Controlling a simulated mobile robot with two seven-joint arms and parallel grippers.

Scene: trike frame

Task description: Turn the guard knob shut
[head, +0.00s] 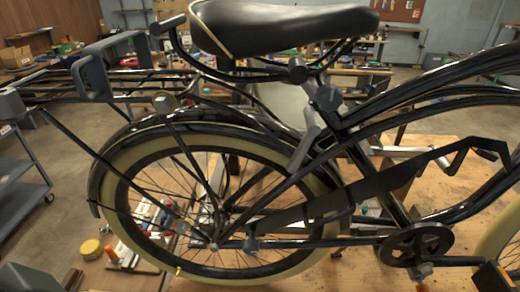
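The trike frame fills the head view, its long black guard (345,199) running from near the rear hub up to the right. A small grey knob-like piece (251,242) sits at the guard's lower rear end, beside the wheel hub. It is small, and I cannot tell for sure that it is the guard knob or how far it is turned.
The spoked rear wheel (113,193) with its cream tyre stands behind the guard's rear end. The chainring (420,243) is at the lower right. A black saddle (285,25) is above. A wooden bench (440,200) lies behind. A cart (18,195) stands at the left.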

